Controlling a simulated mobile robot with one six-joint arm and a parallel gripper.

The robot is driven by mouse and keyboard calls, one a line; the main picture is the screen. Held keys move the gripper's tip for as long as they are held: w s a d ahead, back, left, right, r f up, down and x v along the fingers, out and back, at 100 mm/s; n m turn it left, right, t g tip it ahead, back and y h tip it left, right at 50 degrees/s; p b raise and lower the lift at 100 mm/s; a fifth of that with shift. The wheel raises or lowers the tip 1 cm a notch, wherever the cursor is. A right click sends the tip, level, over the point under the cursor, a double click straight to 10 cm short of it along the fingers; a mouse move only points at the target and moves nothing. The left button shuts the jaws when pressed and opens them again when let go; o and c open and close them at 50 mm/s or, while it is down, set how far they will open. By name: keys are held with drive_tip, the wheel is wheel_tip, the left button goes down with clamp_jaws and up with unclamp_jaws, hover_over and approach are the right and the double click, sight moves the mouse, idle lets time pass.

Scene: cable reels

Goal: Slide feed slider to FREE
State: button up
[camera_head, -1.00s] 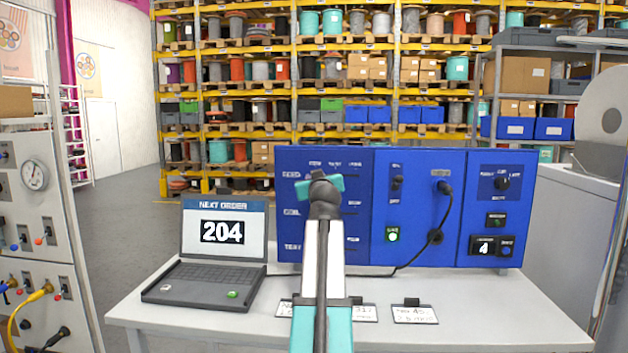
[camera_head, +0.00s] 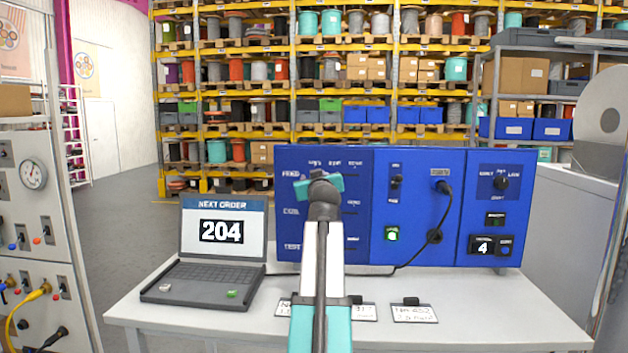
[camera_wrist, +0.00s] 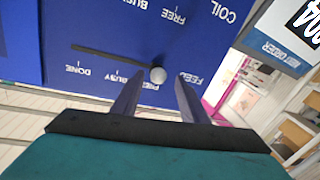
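The feed slider is a round grey knob (camera_wrist: 157,75) on a blue panel (camera_head: 322,240). In the wrist view, which is turned over, the knob sits at the right end of its dark slot (camera_wrist: 110,57), the end nearest the FEED label. DONE is printed by the other end and BUSY between; the label by the knob is partly hidden by a finger. My gripper (camera_wrist: 159,76) is open, its fingertips on either side of the knob with a small gap showing. In the head view my gripper (camera_head: 318,187) is at the panel's upper part and hides the knob.
A laptop (camera_head: 215,250) showing 204 stands left of my arm on the table (camera_head: 480,310). Label cards (camera_head: 414,313) lie at its front. A black cable (camera_head: 420,252) loops across the middle blue panel to the right. The COIL row of labels (camera_wrist: 228,15) is close by.

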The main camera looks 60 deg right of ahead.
drive_tip(key=b+v, duration=0.2)
drive_tip(key=v, duration=1)
drive_tip(key=shift+s+b, duration=0.25)
drive_tip(key=shift+b, duration=0.1)
drive_tip(key=shift+a+f, duration=0.1)
drive_tip(key=shift+a, duration=0.05)
